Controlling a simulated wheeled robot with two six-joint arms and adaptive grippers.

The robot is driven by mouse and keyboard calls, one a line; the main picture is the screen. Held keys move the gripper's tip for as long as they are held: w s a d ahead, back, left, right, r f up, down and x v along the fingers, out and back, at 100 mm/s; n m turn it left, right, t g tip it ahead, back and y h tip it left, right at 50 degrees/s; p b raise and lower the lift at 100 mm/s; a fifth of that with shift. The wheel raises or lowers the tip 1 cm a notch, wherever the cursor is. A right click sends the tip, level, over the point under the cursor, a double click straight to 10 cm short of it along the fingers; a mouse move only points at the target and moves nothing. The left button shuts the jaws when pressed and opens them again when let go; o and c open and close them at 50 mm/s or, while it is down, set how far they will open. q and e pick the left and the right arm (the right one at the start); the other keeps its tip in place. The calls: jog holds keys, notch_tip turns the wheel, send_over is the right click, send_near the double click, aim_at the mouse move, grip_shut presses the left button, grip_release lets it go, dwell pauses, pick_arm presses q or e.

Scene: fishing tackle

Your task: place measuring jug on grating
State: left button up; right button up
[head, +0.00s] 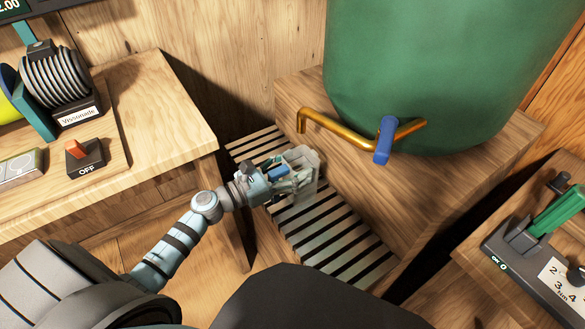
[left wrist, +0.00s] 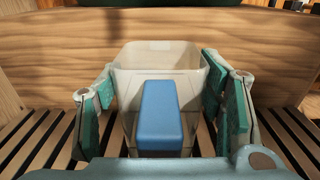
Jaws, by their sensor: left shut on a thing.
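The measuring jug (head: 306,166) is a pale, translucent vessel with a blue handle. My left gripper (head: 289,175) is shut on it and holds it over the slatted wooden grating (head: 330,233), below the brass tap. In the left wrist view the jug (left wrist: 190,58) stands upright between the two teal-padded fingers (left wrist: 165,110), with the blue handle (left wrist: 160,117) facing the camera. Slats of the grating (left wrist: 290,135) show on both sides. I cannot tell whether the jug's base touches the slats. My right gripper is not in view.
A large green barrel (head: 425,70) stands on a wooden block, with a brass tap (head: 340,127) and blue lever (head: 385,140) jutting over the grating. A wooden bench (head: 165,110) with a switch and spool is at left. A device with a green lever (head: 555,215) is at right.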

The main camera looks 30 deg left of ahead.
aim_at(270, 179)
pick_arm(q)
jog(key=shift+f, duration=0.1)
jog(key=o, duration=1.6)
jog(key=shift+o, duration=0.2)
jog(key=shift+r, duration=0.2)
jog(key=v, duration=0.3)
jog(key=b+v, duration=0.1)
jog(key=v, duration=0.3)
jog(key=shift+s+f, duration=0.15)
jog(key=shift+f, duration=0.05)
jog(key=p+v, duration=0.1)
jog(key=v, duration=0.4)
jog(key=shift+r, duration=0.15)
